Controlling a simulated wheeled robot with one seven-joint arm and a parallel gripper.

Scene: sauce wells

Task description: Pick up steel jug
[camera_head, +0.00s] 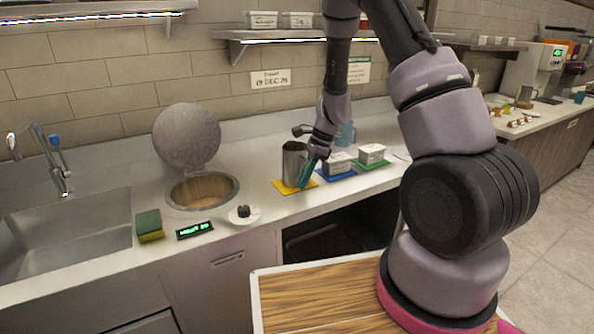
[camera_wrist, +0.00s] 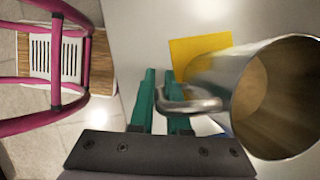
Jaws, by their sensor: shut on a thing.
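The steel jug (camera_head: 294,163) stands upright at the yellow mat (camera_head: 284,190) on the counter, to the right of the round well. In the wrist view the jug (camera_wrist: 215,85) shows its open mouth and its handle (camera_wrist: 188,104), which lies between my green fingers. My gripper (camera_head: 308,176) comes from the right side of the jug and is shut on its handle. In the wrist view my gripper (camera_wrist: 165,95) has a finger on each side of the handle. Whether the jug's base touches the mat is hard to tell.
White tubs (camera_head: 340,163) on blue and green mats and a blue jug (camera_head: 346,134) stand close on the right. The open well (camera_head: 203,190) with its raised round lid (camera_head: 187,136), a dial (camera_head: 243,213) and a sponge (camera_head: 149,225) are to the left. A shelf (camera_head: 290,36) hangs above.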

